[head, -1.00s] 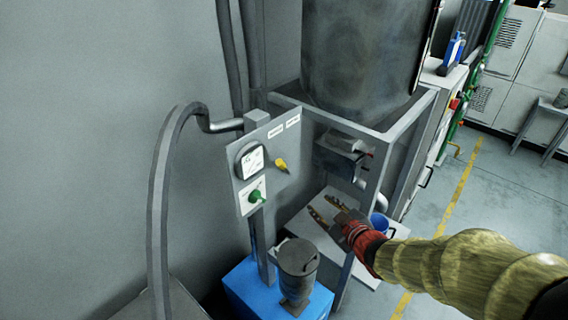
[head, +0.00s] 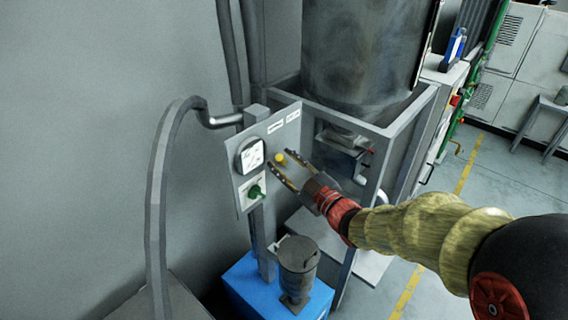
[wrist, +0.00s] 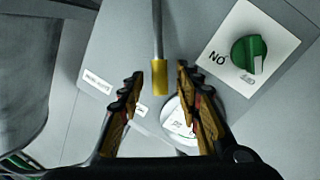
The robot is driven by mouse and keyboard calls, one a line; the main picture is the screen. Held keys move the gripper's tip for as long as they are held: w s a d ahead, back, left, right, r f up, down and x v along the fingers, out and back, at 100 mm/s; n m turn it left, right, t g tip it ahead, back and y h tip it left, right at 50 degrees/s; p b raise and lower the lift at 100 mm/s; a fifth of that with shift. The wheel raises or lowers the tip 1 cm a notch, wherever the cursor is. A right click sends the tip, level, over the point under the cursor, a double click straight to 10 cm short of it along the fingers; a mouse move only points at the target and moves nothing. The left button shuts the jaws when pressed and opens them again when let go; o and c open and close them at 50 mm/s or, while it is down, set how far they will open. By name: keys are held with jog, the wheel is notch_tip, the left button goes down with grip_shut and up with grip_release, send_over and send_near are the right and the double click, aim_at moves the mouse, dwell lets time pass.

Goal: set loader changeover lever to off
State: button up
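A grey panel (head: 285,131) carries a lever with a yellow tip (head: 280,158). My gripper (head: 277,160) is open at the panel, with its fingers on either side of the yellow tip. In the wrist view, the lever's grey rod comes down from the top and its yellow tip (wrist: 160,78) lies between the fingertips of my gripper (wrist: 160,73), with gaps on both sides. A green knob (head: 256,191) sits low on the panel. In the wrist view the green knob (wrist: 249,56) is on a white plate with upside-down lettering. The lever labels are too small to read.
A round gauge (head: 249,156) is beside the lever. A grey canister (head: 297,262) stands on a blue box (head: 246,290) below the panel. A large drum (head: 358,50) on a grey frame (head: 415,108) is close to the right. Open floor lies further right.

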jog(key=shift+w+a, duration=0.2)
jog(key=shift+c, duration=0.4)
jog(key=c, duration=0.8)
grip_shut()
